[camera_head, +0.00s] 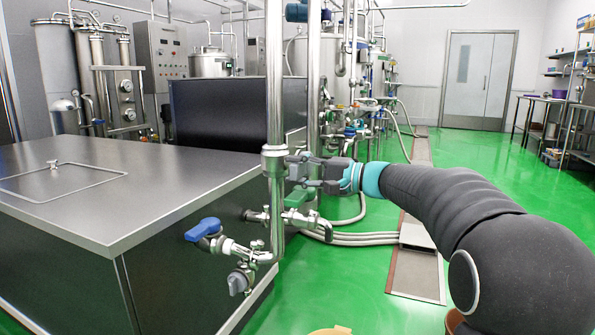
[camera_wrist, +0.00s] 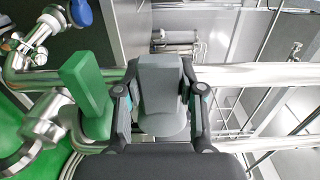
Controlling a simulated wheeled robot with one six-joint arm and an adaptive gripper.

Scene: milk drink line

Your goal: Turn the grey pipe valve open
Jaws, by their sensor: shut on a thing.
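The grey pipe valve has a grey handle (camera_wrist: 161,85), which fills the space between my fingers in the wrist view. In the head view the grey handle (camera_head: 297,172) sits beside the upright steel pipe and is partly hidden by the fingers. My gripper (camera_head: 305,172) reaches in from the right and is shut on this handle. In the wrist view my gripper (camera_wrist: 160,75) has one finger on each side of it. How far the valve is turned cannot be told.
A green valve handle (camera_head: 299,197) is just below my gripper and close beside the left finger in the wrist view (camera_wrist: 87,85). A blue handle (camera_head: 203,229) and another grey handle (camera_head: 239,281) are lower left. A steel counter (camera_head: 130,180) stands left; green floor is open right.

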